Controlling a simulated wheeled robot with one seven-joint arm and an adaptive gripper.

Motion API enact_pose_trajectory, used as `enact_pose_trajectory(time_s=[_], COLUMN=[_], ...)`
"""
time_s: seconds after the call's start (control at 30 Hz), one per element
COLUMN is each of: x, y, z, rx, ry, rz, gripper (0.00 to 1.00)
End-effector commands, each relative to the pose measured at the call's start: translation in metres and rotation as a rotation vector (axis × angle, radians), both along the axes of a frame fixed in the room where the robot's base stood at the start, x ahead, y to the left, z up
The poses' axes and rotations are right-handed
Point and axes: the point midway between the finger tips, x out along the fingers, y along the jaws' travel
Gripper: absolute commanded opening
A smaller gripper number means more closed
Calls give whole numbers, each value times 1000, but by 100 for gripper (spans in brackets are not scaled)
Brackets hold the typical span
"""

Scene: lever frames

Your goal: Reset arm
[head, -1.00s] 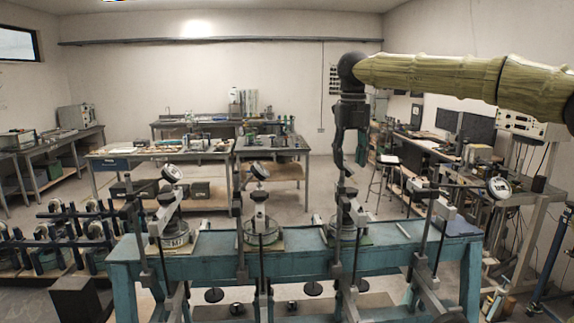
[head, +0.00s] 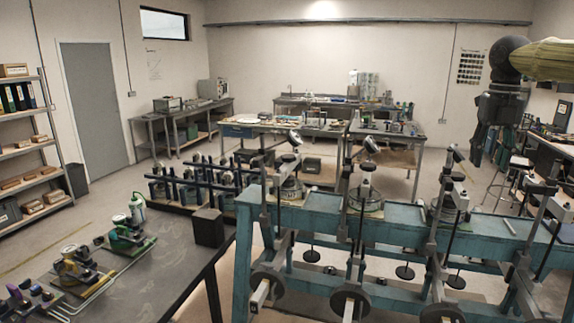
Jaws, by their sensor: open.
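My gripper (head: 484,158) is dark and hangs from my arm at the upper right of the head view. It is open, with nothing seen between its fingers. It points down, in front of the right end of a blue-green bench (head: 405,213). On that bench stand several lever frames with dark uprights, weights and round dials, such as a dial (head: 371,144). The gripper appears apart from them. The yellow-green sleeve of my arm (head: 555,60) runs off the right edge.
A dark table (head: 150,262) with several small coloured devices is at the lower left. A black block (head: 209,227) stands at its corner. Shelves (head: 25,140) and a grey door (head: 93,108) are at the left. Open floor lies between the shelves and the benches.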

Motion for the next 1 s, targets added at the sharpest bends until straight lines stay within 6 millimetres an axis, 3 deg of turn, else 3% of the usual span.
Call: enact_pose_trajectory(time_s=[0.07, 0.27, 0.57, 0.67, 0.77, 1.0], x=[1, 16, 32, 39, 46, 55], y=[1, 10, 14, 15, 17, 34], z=[-1, -37, -107, -141, -189, -327], rx=[-2, -95, -277, -364, -476, -765], ry=[0, 16, 43, 60, 84, 155], rz=[2, 57, 174, 244, 353, 775], gripper=[43, 43, 43, 43, 43, 43])
